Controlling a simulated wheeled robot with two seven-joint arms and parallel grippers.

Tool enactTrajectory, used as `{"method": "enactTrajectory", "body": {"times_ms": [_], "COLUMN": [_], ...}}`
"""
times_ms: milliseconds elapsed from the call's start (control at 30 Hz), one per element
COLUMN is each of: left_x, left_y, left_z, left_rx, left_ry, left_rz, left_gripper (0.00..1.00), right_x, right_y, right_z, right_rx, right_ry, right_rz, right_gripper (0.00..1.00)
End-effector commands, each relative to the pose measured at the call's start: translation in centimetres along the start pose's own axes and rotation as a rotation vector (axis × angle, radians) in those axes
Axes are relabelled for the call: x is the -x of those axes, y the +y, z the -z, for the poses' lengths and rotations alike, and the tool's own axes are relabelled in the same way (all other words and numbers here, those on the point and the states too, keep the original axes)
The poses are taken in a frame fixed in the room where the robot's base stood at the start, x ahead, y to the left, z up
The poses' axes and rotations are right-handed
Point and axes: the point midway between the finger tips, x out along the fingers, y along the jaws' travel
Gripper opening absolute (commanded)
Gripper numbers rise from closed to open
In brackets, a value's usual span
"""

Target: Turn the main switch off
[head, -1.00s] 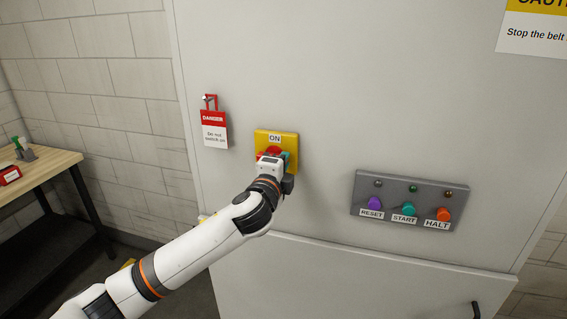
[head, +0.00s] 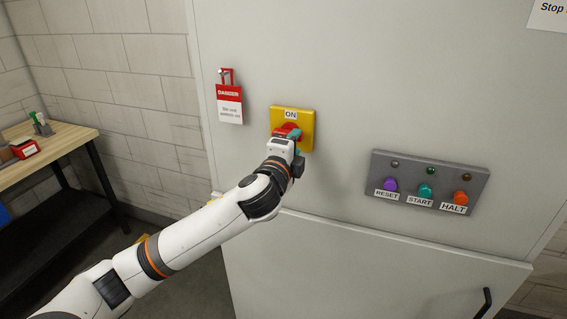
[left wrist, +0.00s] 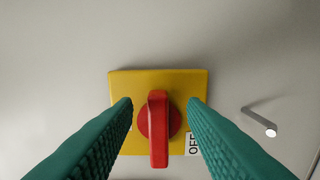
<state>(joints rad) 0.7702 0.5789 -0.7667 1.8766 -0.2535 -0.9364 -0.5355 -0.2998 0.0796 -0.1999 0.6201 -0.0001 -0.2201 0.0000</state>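The main switch is a yellow square plate (head: 308,127) on the pale cabinet front, with a red knob (head: 291,130) and an "ON" label at its top. My left gripper (head: 294,138) is at the knob and covers part of it and the plate's lower left. In the left wrist view, the two green fingers (left wrist: 160,104) are open, one on each side of the red knob (left wrist: 158,130), with visible gaps. The knob's bar stands upright in that picture. An "OFF" label (left wrist: 193,144) shows beside the right finger, partly hidden. My right gripper is not in view.
A red and white danger tag (head: 229,103) hangs left of the switch. A grey panel (head: 430,182) with reset, start and halt buttons is to the right. A wooden table (head: 60,155) stands at the far left. A small peg (left wrist: 262,122) sticks out in the wrist view.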

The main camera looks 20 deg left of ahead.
Motion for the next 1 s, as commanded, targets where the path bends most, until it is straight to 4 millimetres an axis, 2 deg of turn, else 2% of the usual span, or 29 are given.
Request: {"method": "enactTrajectory", "body": {"times_ms": [33, 200, 400, 600, 1000], "left_x": [1.1, 4.8, 8.1, 9.3, 9.3], "left_y": [-0.4, -0.5, -0.3, -0.1, -0.1], "left_z": [0.0, 0.0, 0.0, 0.1, 0.1], "left_rx": [0.0, -0.001, -0.001, -0.001, -0.001], "left_ry": [-0.002, -0.002, 0.0, 0.002, 0.002], "left_rz": [-0.003, -0.002, 0.0, 0.001, 0.001], "left_gripper": [0.38, 0.38, 0.38, 0.38, 0.38], "right_x": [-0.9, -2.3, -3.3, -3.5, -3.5], "right_y": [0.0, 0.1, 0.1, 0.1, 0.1], "right_z": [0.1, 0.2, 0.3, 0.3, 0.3], "right_rx": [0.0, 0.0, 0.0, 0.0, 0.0], "right_ry": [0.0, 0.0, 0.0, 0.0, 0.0], "right_rz": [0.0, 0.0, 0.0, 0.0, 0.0], "right_gripper": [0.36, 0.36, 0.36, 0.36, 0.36]}}
